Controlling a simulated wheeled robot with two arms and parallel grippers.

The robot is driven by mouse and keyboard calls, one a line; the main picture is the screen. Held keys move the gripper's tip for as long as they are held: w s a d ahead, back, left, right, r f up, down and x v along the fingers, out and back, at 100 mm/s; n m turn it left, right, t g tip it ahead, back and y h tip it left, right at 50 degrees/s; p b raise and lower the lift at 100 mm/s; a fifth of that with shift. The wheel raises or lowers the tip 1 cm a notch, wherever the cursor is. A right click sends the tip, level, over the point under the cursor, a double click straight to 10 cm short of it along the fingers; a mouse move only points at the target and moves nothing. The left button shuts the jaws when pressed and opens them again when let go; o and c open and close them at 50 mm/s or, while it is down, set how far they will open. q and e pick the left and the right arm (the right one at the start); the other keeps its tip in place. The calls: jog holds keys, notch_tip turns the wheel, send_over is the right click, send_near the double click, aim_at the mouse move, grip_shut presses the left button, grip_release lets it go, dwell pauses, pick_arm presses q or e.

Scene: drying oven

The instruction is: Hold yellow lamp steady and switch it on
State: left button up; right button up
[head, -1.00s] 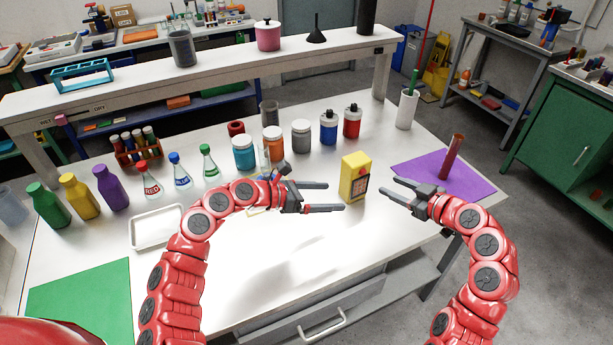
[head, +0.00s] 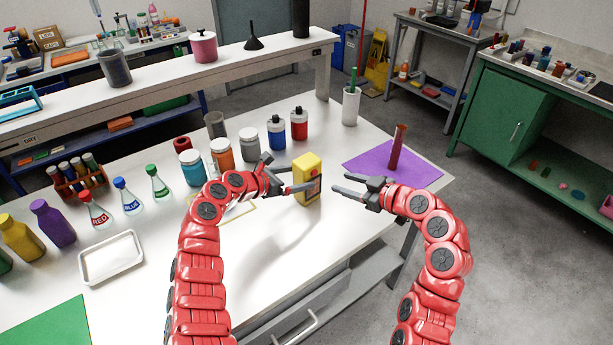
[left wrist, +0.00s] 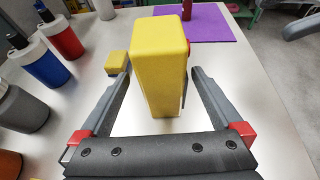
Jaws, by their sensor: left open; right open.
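The yellow lamp (head: 305,165) stands upright on the white table, with a red spot and a dark panel on its right-hand face. In the left wrist view the lamp (left wrist: 160,70) is between the two fingers of my left gripper (left wrist: 157,78), with visible gaps on both sides. My left gripper (head: 297,178) is open beside the lamp in the head view. My right gripper (head: 342,183) is open and empty, to the right of the lamp and apart from it, facing its panel. A small yellow block (left wrist: 117,62) shows left of the lamp in the wrist view.
Blue (head: 276,133) and red (head: 299,124) capped bottles and several jars stand behind the lamp. A purple mat (head: 420,170) with a reddish-brown tube (head: 397,148) lies to the right. A white tray (head: 112,258) is at the left. The table's front area is clear.

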aim_at(307, 176)
pick_arm(q)
jog(key=shift+x, duration=2.15)
jog(key=shift+s, duration=0.1)
grip_shut()
pick_arm(e)
jog(key=shift+c, duration=0.2)
grip_shut()
jog(key=shift+w+a, duration=0.1)
dwell(0.6)
